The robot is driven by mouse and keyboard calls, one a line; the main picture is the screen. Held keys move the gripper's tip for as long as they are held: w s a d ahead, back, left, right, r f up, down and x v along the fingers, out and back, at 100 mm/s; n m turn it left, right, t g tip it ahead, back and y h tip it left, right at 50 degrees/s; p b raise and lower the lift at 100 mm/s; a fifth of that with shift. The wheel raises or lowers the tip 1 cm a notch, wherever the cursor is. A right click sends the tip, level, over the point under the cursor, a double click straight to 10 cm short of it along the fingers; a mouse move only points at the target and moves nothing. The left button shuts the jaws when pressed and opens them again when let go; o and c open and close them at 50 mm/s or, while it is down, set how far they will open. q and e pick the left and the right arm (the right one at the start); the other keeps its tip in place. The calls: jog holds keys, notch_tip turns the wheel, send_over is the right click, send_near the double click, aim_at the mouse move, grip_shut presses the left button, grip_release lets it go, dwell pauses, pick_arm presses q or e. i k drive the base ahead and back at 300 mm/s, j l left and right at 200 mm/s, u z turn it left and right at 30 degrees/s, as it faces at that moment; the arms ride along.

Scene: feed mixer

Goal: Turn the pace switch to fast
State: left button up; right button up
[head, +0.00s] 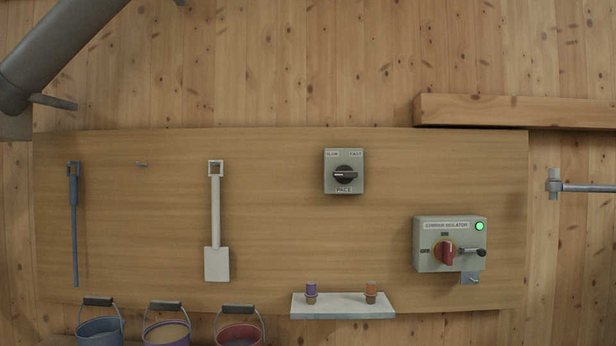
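The pace switch (344,157) is a grey-green box on the wooden board, right of the board's middle. Its upper labels read SLOW at left and FAST at right, with PACE below. Its black knob (345,175) has a pale bar lying about level; which end is the pointer is too small to tell. Neither of my grippers shows in the head view, and nothing touches the switch.
A grey-green isolator box (425,258) with a red knob (445,252) and lit green lamp (479,226) is lower right. A shelf (342,305) holds two small items. A white shovel (216,262) hangs left; buckets (100,330) stand below. A beam (510,111) juts upper right.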

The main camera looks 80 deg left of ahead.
aim_at(344, 175)
jog(key=u, duration=2.4)
jog(key=i+l, duration=0.15)
jog(key=l, duration=0.2)
jog(key=i+l+u, duration=0.1)
jog(key=l, duration=0.25)
jog(key=i+l+u, duration=0.1)
jog(key=l, duration=0.3)
jog(key=i+l, duration=0.2)
jog(key=l, duration=0.2)
